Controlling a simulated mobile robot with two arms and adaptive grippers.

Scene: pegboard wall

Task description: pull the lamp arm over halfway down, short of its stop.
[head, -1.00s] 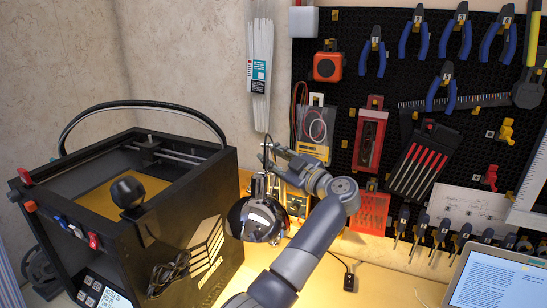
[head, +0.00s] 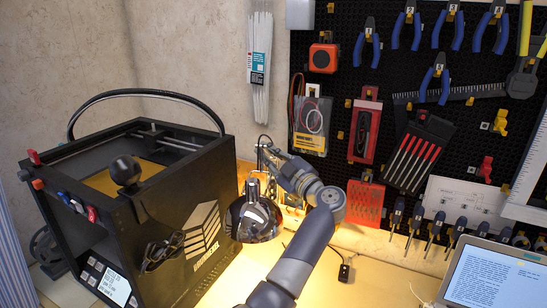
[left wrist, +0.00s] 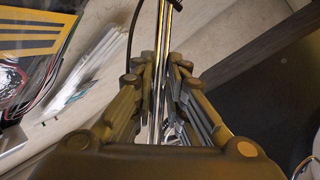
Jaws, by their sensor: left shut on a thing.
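The desk lamp has a shiny dark domed shade (head: 252,220) that hangs over the lit table beside the black printer. Its thin metal arm (left wrist: 163,50) runs up between my fingers in the left wrist view. My left gripper (head: 266,160) is shut on the lamp arm, above and slightly behind the shade. In the left wrist view, the fingers (left wrist: 162,95) close on the rod from both sides. The lamp's base and lower joint are hidden behind my gripper and the shade. My right gripper is not in view.
A black box-shaped printer (head: 180,220) stands close left of the shade. A black pegboard (head: 400,90) with pliers, screwdrivers and other tools fills the right wall behind my arm. A tablet (head: 495,278) stands at the lower right. The table's middle front is mostly clear.

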